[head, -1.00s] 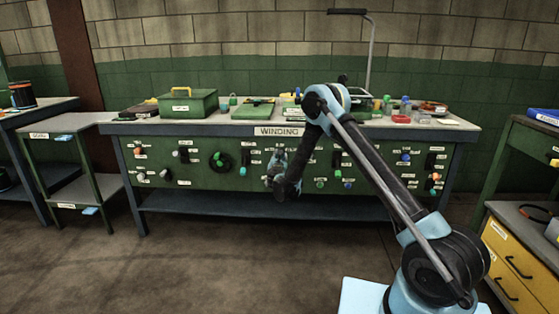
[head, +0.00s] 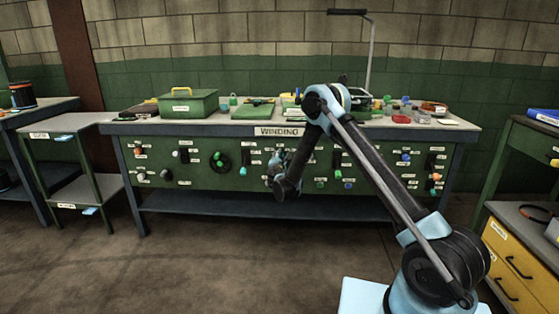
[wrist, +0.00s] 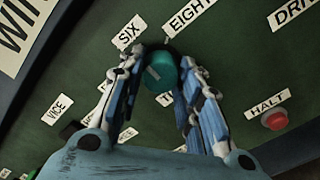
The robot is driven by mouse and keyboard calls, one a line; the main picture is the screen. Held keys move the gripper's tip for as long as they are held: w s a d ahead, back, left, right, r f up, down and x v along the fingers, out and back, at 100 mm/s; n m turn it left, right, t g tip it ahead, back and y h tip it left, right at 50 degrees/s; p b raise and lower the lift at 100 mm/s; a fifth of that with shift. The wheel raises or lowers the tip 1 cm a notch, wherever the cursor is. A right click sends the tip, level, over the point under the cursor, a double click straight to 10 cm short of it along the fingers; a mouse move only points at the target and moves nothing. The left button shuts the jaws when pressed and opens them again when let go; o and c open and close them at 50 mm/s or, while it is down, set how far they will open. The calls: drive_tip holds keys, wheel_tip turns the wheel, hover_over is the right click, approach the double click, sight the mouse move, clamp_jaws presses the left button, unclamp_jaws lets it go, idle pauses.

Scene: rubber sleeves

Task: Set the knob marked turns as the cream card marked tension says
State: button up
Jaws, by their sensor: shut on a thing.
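In the wrist view a teal round knob (wrist: 160,73) sits on the green panel between my fingers. My gripper (wrist: 162,68) is shut on it, one finger on each side. The labels SIX (wrist: 129,33) and EIGHT (wrist: 189,15) stand above the knob. A label beginning with T (wrist: 165,99) below it is mostly hidden by my fingers. In the head view my gripper (head: 277,168) is at the panel's middle, and the arm hides the knob. I cannot make out the cream card marked tension.
A red button (wrist: 274,120) labelled HALT lies to the right in the wrist view, and a VICE label (wrist: 57,110) to the left. The WINDING bench (head: 230,129) carries a green box (head: 188,104) and small items. Several other knobs and switches line the panel.

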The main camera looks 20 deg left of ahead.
drive_tip(key=shift+d, duration=0.2)
drive_tip(key=o, duration=1.1)
drive_tip(key=shift+a, duration=0.1)
drive_tip(key=shift+s, duration=0.1)
drive_tip(key=v, duration=1.1)
drive_tip(key=shift+s, duration=0.35)
drive_tip(key=shift+f, duration=0.15)
